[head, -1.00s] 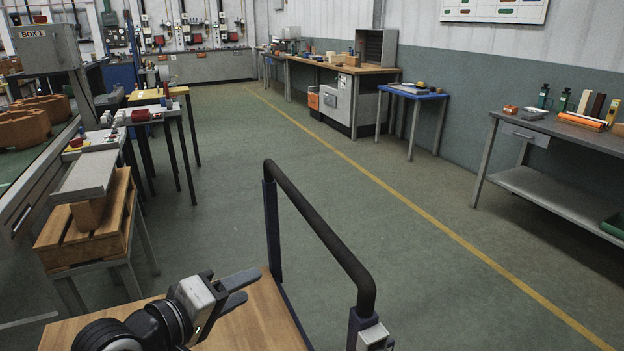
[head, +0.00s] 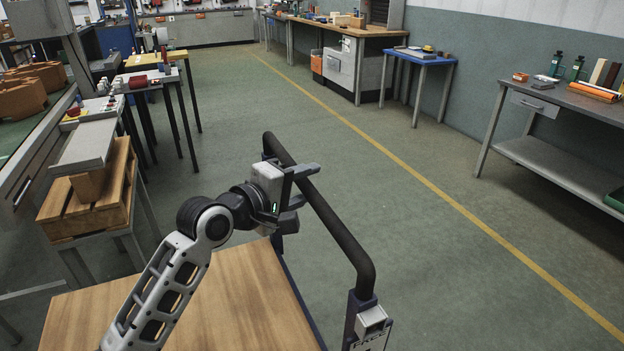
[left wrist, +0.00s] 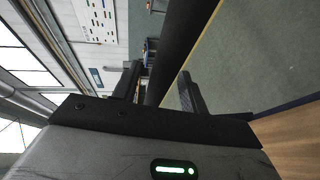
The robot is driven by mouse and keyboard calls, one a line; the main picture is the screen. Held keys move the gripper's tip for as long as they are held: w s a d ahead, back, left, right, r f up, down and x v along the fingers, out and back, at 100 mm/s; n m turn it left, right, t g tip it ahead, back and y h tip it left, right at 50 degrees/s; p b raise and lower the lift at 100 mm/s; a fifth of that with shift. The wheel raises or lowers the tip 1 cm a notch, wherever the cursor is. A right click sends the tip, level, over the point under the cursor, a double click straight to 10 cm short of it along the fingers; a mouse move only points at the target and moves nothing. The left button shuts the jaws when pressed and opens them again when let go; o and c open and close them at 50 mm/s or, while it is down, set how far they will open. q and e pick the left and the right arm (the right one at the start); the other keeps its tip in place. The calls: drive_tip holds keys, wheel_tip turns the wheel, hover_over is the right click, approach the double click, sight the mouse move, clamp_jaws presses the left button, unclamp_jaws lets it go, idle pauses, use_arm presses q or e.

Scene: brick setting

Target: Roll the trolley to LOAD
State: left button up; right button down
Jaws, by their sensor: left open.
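The trolley has a wooden deck (head: 225,300) and a black push handle (head: 335,232) on dark blue posts. A plate reading "FREE" (head: 370,341) sits at the foot of the near post. My left gripper (head: 299,186) is open at the far part of the handle. In the left wrist view the handle bar (left wrist: 185,40) runs between the two open fingers (left wrist: 158,88); I cannot tell whether either touches it. My right gripper is out of view. No LOAD marking can be made out.
A stand with a wooden crate (head: 75,215) is close on the left, with small tables (head: 150,78) beyond. A workbench (head: 560,105) stands at the right and a blue-topped table (head: 425,58) farther back. The floor along the yellow line (head: 440,195) is clear.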

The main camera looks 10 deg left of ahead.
use_arm(q)
drive_tip(key=shift+x, duration=1.15)
clamp_jaws()
drive_tip(key=shift+a, duration=0.15)
